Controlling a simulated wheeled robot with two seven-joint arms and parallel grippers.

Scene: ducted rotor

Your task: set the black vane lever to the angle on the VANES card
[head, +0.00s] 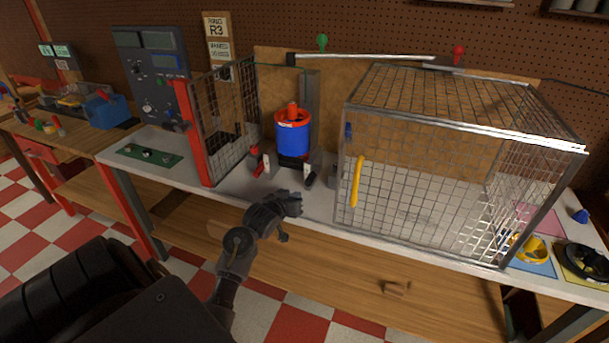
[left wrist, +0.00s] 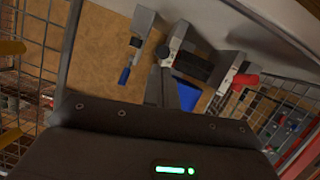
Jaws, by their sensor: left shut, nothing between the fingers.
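The black vane lever (head: 310,179) sticks out low at the front right of the blue ducted rotor (head: 292,138), which has a red rim. In the left wrist view the black lever (left wrist: 163,51) shows on a pale bracket just beyond my fingers. A red lever (head: 258,168) sits at the rotor's left; it also shows in the left wrist view (left wrist: 245,80). The VANES card (head: 221,50) hangs on the back board; its figure is too small to read surely. My left gripper (head: 292,203) is shut and empty, in front of the rotor below the black lever. My right gripper is not in view.
An opened mesh door with a red post (head: 194,140) stands left of the rotor. A large mesh cage (head: 430,165) with a yellow handle (head: 357,182) stands close on the right. A console (head: 150,75) stands behind. The bench front (head: 225,183) before the rotor is mostly clear.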

